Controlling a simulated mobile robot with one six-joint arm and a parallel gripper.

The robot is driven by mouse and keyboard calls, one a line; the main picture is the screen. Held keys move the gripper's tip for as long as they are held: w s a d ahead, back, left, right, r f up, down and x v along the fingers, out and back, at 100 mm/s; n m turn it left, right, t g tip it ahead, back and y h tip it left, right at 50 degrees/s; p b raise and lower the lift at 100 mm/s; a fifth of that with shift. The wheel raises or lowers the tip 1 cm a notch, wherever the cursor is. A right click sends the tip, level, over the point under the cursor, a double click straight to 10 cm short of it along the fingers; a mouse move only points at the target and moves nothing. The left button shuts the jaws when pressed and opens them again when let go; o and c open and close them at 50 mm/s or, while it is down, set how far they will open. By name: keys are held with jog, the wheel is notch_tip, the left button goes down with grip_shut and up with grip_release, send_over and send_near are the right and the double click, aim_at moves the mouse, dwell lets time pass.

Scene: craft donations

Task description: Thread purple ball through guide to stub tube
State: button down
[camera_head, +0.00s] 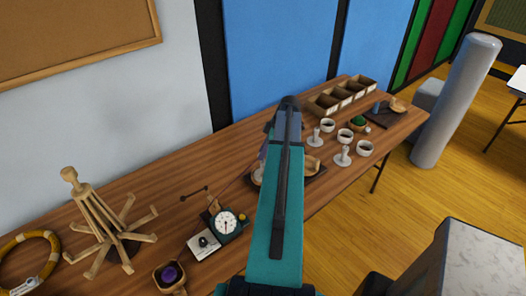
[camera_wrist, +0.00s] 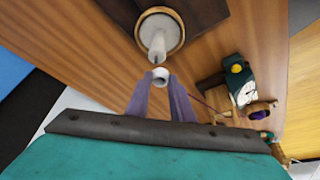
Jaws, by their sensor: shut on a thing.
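The purple ball (camera_head: 170,273) sits in a wooden holder at the front of the table. It also shows in the wrist view (camera_wrist: 258,115). A thin purplish thread (camera_head: 235,185) runs from the dial device (camera_head: 226,222) up towards my gripper. A wooden piece (camera_wrist: 222,116) near the thread may be the guide; its opening is too small to tell. My gripper (camera_wrist: 160,80) is shut on a small white round piece (camera_wrist: 160,74); whether the thread is tied to it is unclear. A white upright stub tube (camera_wrist: 157,46) stands on a wood-rimmed round base, just beyond the fingertips.
My arm hides the table's middle in the head view.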

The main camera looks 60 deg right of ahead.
jog(key=shift+s+d, duration=0.25)
jog(key=shift+d, duration=0.35)
jog(key=shift+f+b, duration=1.05)
jog(key=shift+f, duration=0.2)
jog(key=c, duration=1.5)
grip_release()
jog(key=shift+o, duration=0.2)
jog(key=shift+r, duration=0.2)
